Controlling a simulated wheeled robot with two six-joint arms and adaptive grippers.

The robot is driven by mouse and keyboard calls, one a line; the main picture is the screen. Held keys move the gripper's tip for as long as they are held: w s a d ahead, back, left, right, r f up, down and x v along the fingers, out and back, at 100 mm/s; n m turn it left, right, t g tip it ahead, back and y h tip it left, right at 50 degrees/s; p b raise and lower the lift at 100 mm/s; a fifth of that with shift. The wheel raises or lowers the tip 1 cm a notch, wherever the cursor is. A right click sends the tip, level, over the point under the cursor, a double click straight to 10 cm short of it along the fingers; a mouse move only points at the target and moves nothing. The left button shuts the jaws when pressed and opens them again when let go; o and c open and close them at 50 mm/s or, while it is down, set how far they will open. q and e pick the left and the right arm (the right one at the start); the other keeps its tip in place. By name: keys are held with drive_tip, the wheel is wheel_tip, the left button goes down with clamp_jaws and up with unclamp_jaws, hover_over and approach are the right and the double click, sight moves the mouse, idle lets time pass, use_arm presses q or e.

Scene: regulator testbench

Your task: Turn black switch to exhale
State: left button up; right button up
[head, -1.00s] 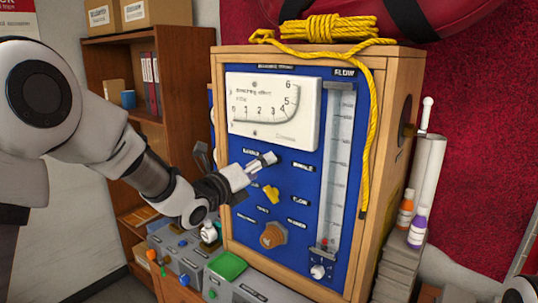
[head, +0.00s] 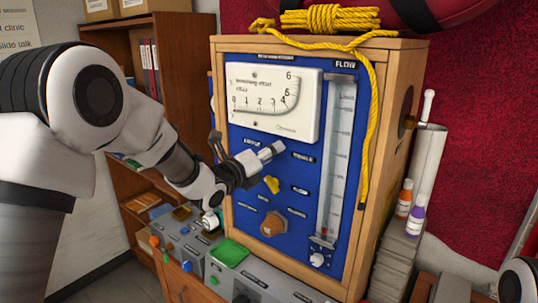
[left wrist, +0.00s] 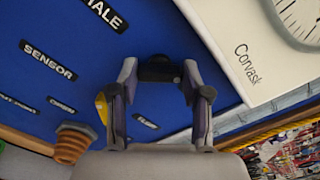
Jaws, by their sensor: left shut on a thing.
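The black switch (left wrist: 158,68) is on the blue panel (head: 300,190) of the wooden testbench. In the left wrist view it sits between the two fingers of my left gripper (left wrist: 159,78), which is shut on it. In the head view my left gripper (head: 268,153) is at the panel below the gauge and hides the switch. One label (left wrist: 103,12) ending in "HALE" shows in the left wrist view, partly cut off. In the head view two small labels flank the gripper, too small to read surely. My right gripper is not in view.
A yellow knob (head: 271,184) and an orange-brown knob (head: 273,224) sit below the gripper. A white gauge (head: 275,102) is above, a flow tube (head: 337,155) to the right. Yellow rope (head: 371,130) hangs at the right edge. Small control boxes (head: 190,243) stand below left.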

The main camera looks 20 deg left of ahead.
use_arm(q)
drive_tip(key=n+b, duration=0.7)
drive_tip(key=n, duration=1)
drive_tip(key=shift+r+n, duration=0.15)
drive_tip(key=shift+n, duration=0.25)
idle(0.5)
drive_tip(key=o, duration=1.1)
drive_tip(key=shift+w, duration=0.1)
drive_tip(key=shift+o, duration=0.3)
drive_tip(key=shift+w+d, duration=0.1)
drive_tip(key=shift+d, duration=0.05)
